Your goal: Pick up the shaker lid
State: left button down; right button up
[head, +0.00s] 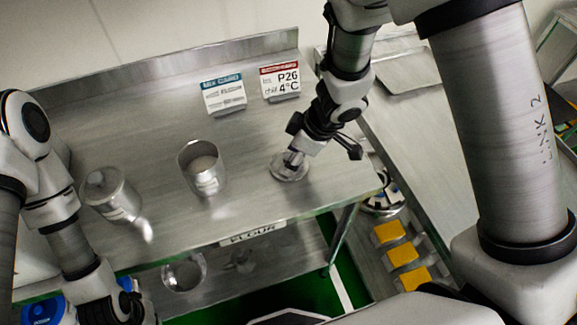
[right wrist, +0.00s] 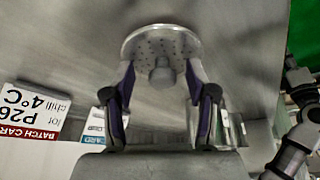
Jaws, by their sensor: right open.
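The shaker lid (head: 287,173) is a round metal disc lying on the steel table near its right end. In the right wrist view the lid (right wrist: 150,42) shows small holes and a central knob (right wrist: 161,72). My right gripper (head: 292,159) reaches down to the lid from above. In the right wrist view its two fingers (right wrist: 161,80) are open, one on each side of the knob, with gaps between them and the knob. My left arm is at the lower left of the head view; its fingers cannot be made out.
An open metal cup (head: 203,172) stands left of the lid, and a metal canister (head: 110,196) farther left. Two sign cards (head: 224,94) (head: 281,80) stand behind. A FLOUR label (head: 252,233) is on the table's front edge. Yellow blocks (head: 403,254) lie lower right.

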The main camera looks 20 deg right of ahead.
jog(key=shift+w+a+f, duration=0.1)
jog(key=shift+f, duration=0.15)
jog(key=shift+s+r, duration=0.25)
jog(key=shift+s, duration=0.05)
jog(key=shift+c, duration=0.7)
grip_shut()
